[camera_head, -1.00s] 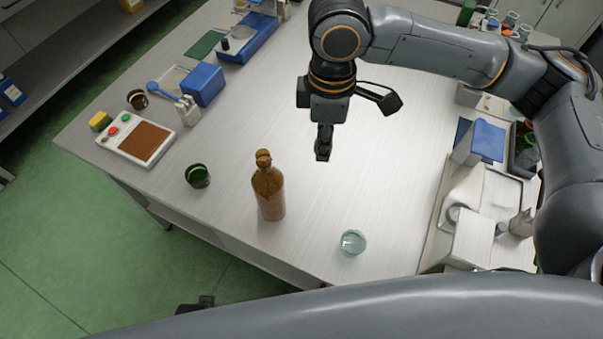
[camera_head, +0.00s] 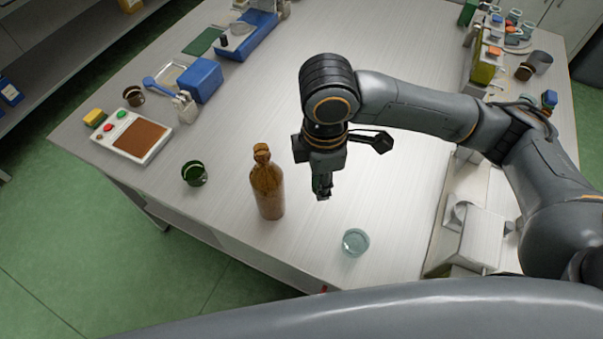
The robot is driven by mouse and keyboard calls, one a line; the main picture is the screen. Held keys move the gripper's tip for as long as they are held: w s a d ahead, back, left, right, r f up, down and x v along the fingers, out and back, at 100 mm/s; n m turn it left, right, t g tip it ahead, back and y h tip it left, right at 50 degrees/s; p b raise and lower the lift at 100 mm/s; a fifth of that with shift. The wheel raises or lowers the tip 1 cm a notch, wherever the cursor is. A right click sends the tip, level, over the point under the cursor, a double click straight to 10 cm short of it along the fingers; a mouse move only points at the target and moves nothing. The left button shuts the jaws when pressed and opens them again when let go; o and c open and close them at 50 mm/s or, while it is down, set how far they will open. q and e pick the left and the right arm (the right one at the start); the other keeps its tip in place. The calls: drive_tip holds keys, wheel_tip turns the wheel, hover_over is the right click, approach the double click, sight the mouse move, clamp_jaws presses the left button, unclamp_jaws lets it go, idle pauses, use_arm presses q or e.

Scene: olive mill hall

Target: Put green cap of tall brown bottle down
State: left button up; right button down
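The tall brown bottle (camera_head: 267,186) stands upright near the front edge of the table (camera_head: 230,120). Its neck top looks brown, with no green cap on it. My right gripper (camera_head: 323,192) points down to the right of the bottle, apart from it and above the table. Its fingers look close together; a faint greenish patch shows there, but I cannot tell whether it is the green cap. I cannot make out the cap for certain anywhere else. My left gripper is not in view.
A dark green cup (camera_head: 194,173) stands left of the bottle, and a clear glass (camera_head: 355,241) stands to its right. A button panel (camera_head: 131,136) and blue box (camera_head: 200,80) are at the left. Trays and containers line the right side. The table's middle is clear.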

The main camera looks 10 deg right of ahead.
drive_tip(key=a+f+n, duration=0.1)
drive_tip(key=a+n, duration=0.2)
drive_tip(key=n, duration=0.3)
hover_over(302, 173)
drive_tip(key=f, duration=0.6)
drive_tip(key=s+f, duration=0.1)
drive_tip(key=f, duration=0.2)
drive_tip(key=shift+a, duration=0.15)
drive_tip(key=shift+w+f, duration=0.6)
drive_tip(key=shift+f, duration=1.55)
drive_tip(key=c, duration=1)
unclamp_jaws()
drive_tip(key=shift+f, duration=0.15)
drive_tip(key=shift+c, duration=0.2)
